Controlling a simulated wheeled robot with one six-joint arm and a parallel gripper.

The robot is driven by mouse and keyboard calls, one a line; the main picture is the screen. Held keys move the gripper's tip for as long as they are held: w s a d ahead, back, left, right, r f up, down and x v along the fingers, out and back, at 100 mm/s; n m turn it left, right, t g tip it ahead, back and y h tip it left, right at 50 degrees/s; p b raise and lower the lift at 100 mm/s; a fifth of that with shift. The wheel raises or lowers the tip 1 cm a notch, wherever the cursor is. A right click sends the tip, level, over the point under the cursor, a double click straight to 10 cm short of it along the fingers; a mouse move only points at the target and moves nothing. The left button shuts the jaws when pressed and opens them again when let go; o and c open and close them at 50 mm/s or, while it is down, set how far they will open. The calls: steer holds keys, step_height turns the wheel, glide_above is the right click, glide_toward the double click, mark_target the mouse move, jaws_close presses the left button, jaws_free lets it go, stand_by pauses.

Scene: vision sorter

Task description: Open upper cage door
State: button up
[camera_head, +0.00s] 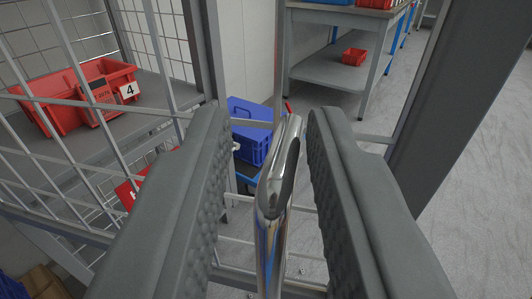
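My gripper (268,122) is open, with its two dark grey padded fingers on either side of a shiny metal handle (277,180). The handle stands between the fingers with a gap visible on both sides. The cage door (62,150) is a grid of thin grey bars on the left, in front of a shelf. I cannot tell from this view where the handle joins the door. The left finger hides part of the bars.
Red bins (85,95), one with a "4" label, sit on the cage shelf (45,150) behind the bars. A blue crate (252,130) stands low beyond the handle. A grey post (450,90) rises on the right. A workbench (335,16) stands behind, with a red bin (353,57) on its lower shelf.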

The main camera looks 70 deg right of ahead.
step_height(320, 180, up, 7)
stand_by(0.3)
